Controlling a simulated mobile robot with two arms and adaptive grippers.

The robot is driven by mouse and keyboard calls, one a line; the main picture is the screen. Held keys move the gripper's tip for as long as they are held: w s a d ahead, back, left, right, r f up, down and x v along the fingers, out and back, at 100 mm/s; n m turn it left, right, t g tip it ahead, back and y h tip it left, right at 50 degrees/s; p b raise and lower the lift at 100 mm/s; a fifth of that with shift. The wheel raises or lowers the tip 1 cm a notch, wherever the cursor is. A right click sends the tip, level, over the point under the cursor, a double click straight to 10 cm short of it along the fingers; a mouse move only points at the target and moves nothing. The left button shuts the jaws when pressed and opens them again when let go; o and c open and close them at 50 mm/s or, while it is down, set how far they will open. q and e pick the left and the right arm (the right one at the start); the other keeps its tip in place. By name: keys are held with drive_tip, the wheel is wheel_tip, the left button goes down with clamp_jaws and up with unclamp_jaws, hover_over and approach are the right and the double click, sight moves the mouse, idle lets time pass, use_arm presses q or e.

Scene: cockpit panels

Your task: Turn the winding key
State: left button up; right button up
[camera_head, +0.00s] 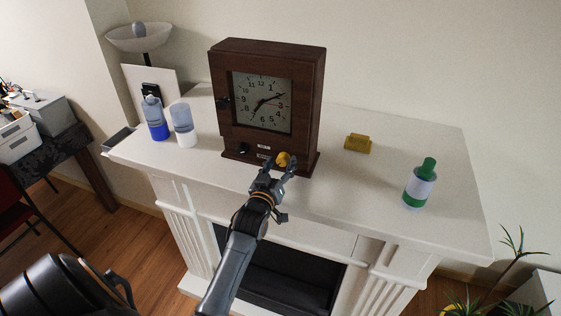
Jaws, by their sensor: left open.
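A small yellow key-like piece (283,158), which looks like the winding key, is at the lower right of the clock's front. My left gripper (279,167) is open at this piece, with its fingers around or just in front of it. I cannot tell whether they touch it. The fingers partly hide the piece and the clock's lower front. My right gripper is not in view.
The white mantel (395,190) has free room right of the clock. A yellow block (357,143) and a green-capped bottle (419,184) stand there. Two bottles, one blue (155,118) and one white-based (183,125), stand left of the clock. A black knob (243,149) is on the clock's lower left.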

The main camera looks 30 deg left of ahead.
use_arm(q)
drive_tip(key=shift+w, duration=0.2)
drive_tip(key=c, duration=1.1)
drive_tip(key=shift+c, duration=0.2)
drive_tip(key=shift+m, duration=0.4)
